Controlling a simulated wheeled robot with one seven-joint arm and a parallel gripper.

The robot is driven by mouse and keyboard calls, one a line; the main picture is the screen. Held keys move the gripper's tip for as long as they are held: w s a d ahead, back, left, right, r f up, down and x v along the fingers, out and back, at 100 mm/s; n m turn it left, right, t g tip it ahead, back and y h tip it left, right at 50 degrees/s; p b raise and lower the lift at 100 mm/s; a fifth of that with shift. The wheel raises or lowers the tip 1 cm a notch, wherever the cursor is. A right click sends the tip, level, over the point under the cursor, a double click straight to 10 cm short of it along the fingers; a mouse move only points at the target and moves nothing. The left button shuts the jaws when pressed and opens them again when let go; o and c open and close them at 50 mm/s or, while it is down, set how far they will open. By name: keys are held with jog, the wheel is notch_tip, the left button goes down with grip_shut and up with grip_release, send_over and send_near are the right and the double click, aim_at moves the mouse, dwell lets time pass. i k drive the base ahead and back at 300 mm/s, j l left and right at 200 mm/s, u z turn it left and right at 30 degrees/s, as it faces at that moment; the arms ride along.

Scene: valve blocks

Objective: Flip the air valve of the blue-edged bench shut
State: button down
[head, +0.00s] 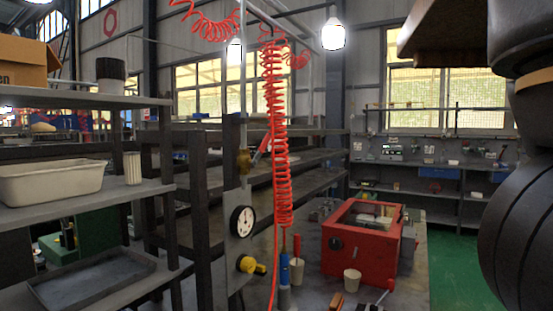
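A brass valve body (244,161) is mounted high on a narrow grey upright panel left of centre. A red lever (262,147) slants up and right from it, partly behind the red coiled hose. A round white gauge (242,221) sits below the valve, and a yellow fitting (251,265) below the gauge. The panel stands by a grey bench (318,285); I cannot make out a blue edge on it. Large dark parts of my own arm fill the right side. My gripper's fingers are not in view.
A red coiled hose (275,130) hangs just right of the valve. A red box (362,240) and a white cup (351,280) stand on the bench. Shelves with a white tub (50,183) are at the left. Green floor (455,270) is clear at the right.

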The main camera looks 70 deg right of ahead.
aim_at(262, 149)
jog(key=k+l, duration=0.45)
jog(key=k, duration=0.2)
jog(key=k+l+z, duration=0.2)
jog(key=i+j+z, duration=0.1)
jog(key=z, duration=1.3)
